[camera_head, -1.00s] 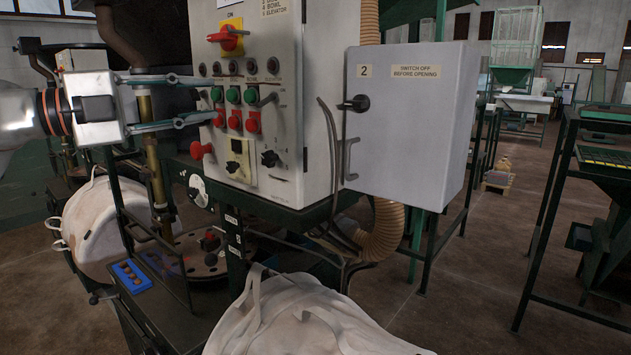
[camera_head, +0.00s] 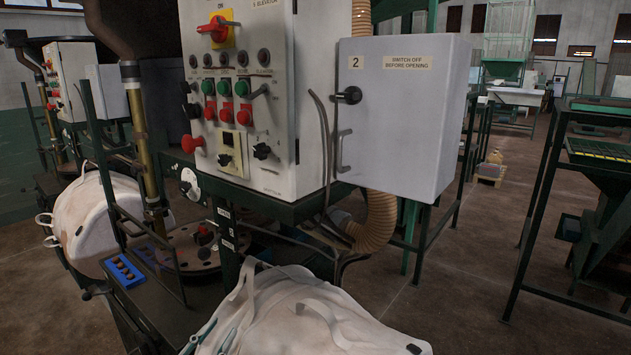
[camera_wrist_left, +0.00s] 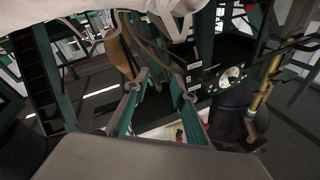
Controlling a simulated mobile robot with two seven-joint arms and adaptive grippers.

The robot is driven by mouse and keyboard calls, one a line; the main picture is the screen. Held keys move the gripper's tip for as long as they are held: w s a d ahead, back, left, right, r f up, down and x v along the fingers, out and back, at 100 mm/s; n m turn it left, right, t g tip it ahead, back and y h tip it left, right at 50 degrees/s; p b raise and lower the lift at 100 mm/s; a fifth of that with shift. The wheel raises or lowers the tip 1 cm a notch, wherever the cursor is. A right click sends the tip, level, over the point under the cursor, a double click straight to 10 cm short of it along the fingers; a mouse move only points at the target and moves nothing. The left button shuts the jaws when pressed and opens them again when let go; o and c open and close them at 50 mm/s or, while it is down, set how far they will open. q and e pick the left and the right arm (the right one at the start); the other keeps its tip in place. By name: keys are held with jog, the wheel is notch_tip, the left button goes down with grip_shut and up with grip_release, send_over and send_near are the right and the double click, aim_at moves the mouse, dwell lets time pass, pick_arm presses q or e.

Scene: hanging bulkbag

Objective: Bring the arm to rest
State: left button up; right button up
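My left gripper (camera_head: 212,335) shows at the bottom edge of the head view, beside the left side of a white bulk bag (camera_head: 310,315). Only its teal fingers show there, and the arm behind them is out of frame. In the left wrist view the two fingers (camera_wrist_left: 158,84) stand apart with nothing held between them. White cloth (camera_wrist_left: 175,12) hangs at the top of that view, beyond the fingertips. My right gripper is not in view.
A control cabinet (camera_head: 272,170) with red and green buttons and a grey switch box (camera_head: 400,115) stands ahead. A second white bag (camera_head: 95,220) hangs at left. A blue tray (camera_head: 123,270) lies near it. Open floor (camera_head: 450,290) shows at right.

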pick_arm(q)
jog(key=s+f+n+g+y, duration=0.2)
jog(key=s+f+g, duration=0.2)
jog(key=s+f, duration=0.7)
jog(key=s+f+n+g+y, duration=0.2)
jog(key=s+f+g, duration=0.1)
jog(key=s+f, duration=0.9)
notch_tip(320, 180, down, 5)
jog(key=shift+r+g, duration=0.2)
jog(key=shift+g, duration=0.2)
